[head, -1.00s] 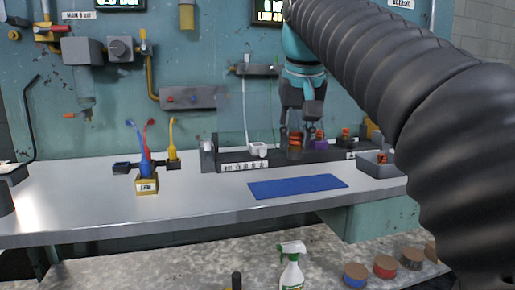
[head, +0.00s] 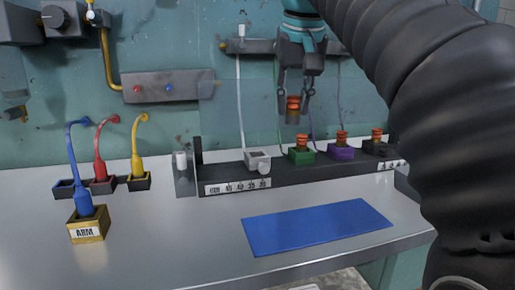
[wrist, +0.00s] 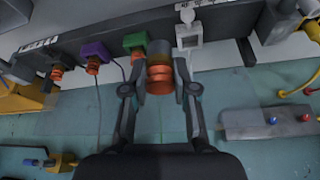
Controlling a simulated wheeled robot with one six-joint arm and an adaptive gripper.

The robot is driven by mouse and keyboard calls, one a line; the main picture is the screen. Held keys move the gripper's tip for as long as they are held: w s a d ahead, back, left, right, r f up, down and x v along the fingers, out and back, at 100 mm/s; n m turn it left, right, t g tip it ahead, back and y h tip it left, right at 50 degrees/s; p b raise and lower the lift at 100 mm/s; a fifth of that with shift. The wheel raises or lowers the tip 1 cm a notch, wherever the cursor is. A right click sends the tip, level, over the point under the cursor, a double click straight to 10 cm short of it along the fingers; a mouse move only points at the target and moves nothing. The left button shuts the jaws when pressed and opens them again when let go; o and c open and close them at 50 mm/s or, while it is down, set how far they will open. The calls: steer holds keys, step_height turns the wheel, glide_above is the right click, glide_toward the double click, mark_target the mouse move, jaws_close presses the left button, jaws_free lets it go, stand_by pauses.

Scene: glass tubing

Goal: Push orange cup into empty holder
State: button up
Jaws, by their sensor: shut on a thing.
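My gripper (head: 293,112) is shut on an orange-ringed cup (head: 293,103) with a dull brownish-grey lower end. It holds the cup upright, clear above the rack. In the wrist view the cup (wrist: 160,74) sits between the fingertips. The white holder (head: 257,161) has no cup in it; its square opening also shows in the wrist view (wrist: 189,36). The green holder (head: 301,156), purple holder (head: 342,153) and black holder (head: 378,149) each have an orange-ringed piece in them. In the head view the held cup is above the green holder, right of the white one.
The dark rack (head: 225,178) runs along the back of the metal bench. A blue mat (head: 317,227) lies in front, with bare bench around it. A box marked ARM (head: 88,231) and blue, red and yellow hooked tools stand left. Thin cables hang behind the holders.

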steer(key=w+a+f, duration=0.2)
steer(key=w, duration=0.1)
steer(key=w+a+f, duration=0.4)
steer(key=w, duration=0.1)
steer(key=shift+w+a+f, duration=0.25)
steer(key=shift+w+f, duration=0.05)
steer(key=shift+w, duration=0.05)
steer(key=shift+a+f+b, duration=0.1)
steer(key=shift+f+b, duration=0.15)
steer(key=shift+b, duration=0.05)
steer(key=shift+f+b, duration=0.75)
steer(key=shift+f, duration=1.2)
jaws_close()
steer(key=o, duration=0.9)
jaws_free()
steer(key=shift+w+f, duration=0.1)
steer(key=shift+f, duration=0.05)
steer(key=shift+o, duration=0.2)
steer(key=shift+r, duration=0.2)
